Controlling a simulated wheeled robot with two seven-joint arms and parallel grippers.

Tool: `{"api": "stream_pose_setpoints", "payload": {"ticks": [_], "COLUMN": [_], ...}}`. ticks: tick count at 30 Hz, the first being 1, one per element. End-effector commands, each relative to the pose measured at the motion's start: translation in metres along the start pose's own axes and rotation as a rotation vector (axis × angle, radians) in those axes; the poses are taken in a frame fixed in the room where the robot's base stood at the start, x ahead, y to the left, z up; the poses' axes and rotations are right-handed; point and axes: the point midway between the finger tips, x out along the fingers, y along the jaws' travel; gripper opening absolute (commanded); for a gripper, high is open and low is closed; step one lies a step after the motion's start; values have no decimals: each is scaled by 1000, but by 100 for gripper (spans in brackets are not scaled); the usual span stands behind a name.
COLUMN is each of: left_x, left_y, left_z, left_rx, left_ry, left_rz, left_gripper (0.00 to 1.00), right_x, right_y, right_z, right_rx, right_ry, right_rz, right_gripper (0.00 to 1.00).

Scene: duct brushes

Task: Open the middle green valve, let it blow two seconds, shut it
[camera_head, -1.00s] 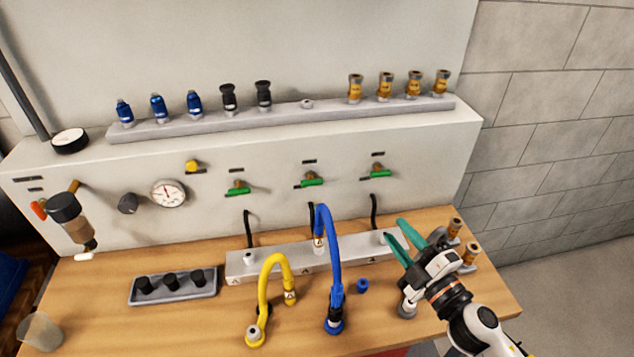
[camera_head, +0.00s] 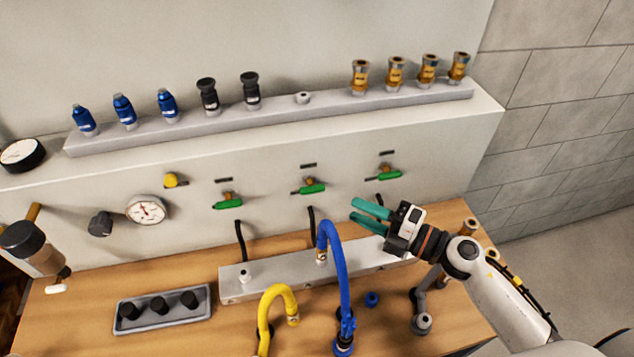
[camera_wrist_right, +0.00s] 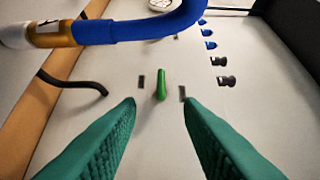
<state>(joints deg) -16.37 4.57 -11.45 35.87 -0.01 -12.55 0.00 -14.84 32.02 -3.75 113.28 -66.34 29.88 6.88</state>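The middle green valve (camera_head: 313,188) is on the pale panel, between a left green valve (camera_head: 229,202) and a right green valve (camera_head: 389,175). Its handle lies roughly level along the panel in the head view. My right gripper (camera_head: 361,211) is in front of the panel, below and right of the middle valve and apart from it. Its teal fingers are spread and empty. In the right wrist view a green valve handle (camera_wrist_right: 161,84) shows beyond and between the open fingertips (camera_wrist_right: 159,103). My left gripper is not in view.
A blue hose (camera_head: 341,277) arches up from the bench close to my right gripper and crosses the top of the wrist view. A yellow hose (camera_head: 279,291) stands left of it. A grey manifold (camera_head: 285,285) lies along the panel's foot. A gauge (camera_head: 147,210) is at left.

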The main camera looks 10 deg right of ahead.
Motion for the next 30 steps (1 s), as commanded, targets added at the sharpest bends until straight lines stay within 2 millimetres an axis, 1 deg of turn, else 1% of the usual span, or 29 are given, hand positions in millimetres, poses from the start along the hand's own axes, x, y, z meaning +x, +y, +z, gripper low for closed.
{"api": "stream_pose_setpoints", "payload": {"ticks": [1, 3, 7, 11, 15, 19, 28, 29, 30], "left_x": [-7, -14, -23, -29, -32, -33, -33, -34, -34], "left_y": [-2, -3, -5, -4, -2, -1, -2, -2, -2], "left_z": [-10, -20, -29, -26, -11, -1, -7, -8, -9], "left_rx": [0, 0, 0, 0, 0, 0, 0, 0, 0], "left_ry": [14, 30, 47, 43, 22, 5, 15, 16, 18], "left_rz": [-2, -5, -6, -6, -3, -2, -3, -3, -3], "left_gripper": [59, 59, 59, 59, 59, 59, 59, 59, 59], "right_x": [10, 24, 52, 76, 94, 102, 105, 105, 105], "right_y": [-5, -6, -7, -5, -3, -2, -1, -1, -1], "right_z": [0, 0, 0, 0, 0, 0, 0, 0, 0], "right_rx": [0, 1, 0, 1, 2, 1, 0, 0, 0], "right_ry": [-1, 0, 0, 0, 1, 1, 0, 0, 0], "right_rz": [-5, -5, -6, -5, -3, -2, -2, -2, -2], "right_gripper": [34, 34, 34, 34, 34, 34, 34, 32, 25]}}
